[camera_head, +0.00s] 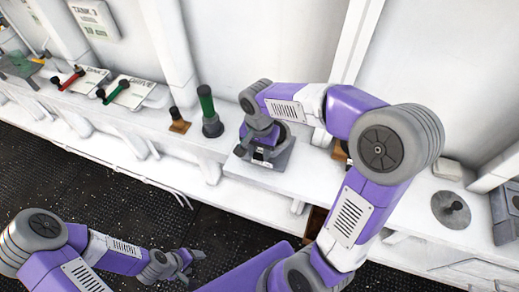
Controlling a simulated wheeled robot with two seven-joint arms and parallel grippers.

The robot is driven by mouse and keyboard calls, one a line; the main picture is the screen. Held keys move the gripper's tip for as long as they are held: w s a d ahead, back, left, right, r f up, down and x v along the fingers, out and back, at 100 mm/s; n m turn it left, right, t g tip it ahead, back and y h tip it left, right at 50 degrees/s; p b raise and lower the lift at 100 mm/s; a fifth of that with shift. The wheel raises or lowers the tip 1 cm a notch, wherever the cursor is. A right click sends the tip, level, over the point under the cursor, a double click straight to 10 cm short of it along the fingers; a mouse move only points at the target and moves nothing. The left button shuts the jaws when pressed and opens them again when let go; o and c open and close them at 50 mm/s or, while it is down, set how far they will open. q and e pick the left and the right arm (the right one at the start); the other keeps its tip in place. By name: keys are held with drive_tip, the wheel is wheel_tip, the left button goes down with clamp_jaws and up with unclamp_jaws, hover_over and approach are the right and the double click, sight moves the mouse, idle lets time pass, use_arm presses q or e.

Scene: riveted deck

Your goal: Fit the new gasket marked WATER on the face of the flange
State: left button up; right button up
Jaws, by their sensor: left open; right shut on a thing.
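My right arm reaches over the white ledge, and its gripper (262,152) points down at a grey, block-like fixture (278,163), apparently the flange. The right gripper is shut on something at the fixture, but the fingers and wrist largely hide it. I cannot tell whether it is the gasket, and no WATER marking is readable. A dark rounded edge shows just behind this gripper. My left gripper (186,264) is open and empty, low over the dark floor, well away from the fixture.
On the ledge left of the fixture stand a green-handled post (208,108) and a small dark peg on a brown base (179,122). Red (70,78) and green (116,92) levers lie further left. A grey disc with a black knob (451,211) is at right.

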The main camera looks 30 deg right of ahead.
drive_tip(key=shift+f, duration=0.35)
idle(0.5)
drive_tip(key=o, duration=1.1)
wheel_tip(320, 180, up, 8)
drive_tip(key=shift+f, duration=0.15)
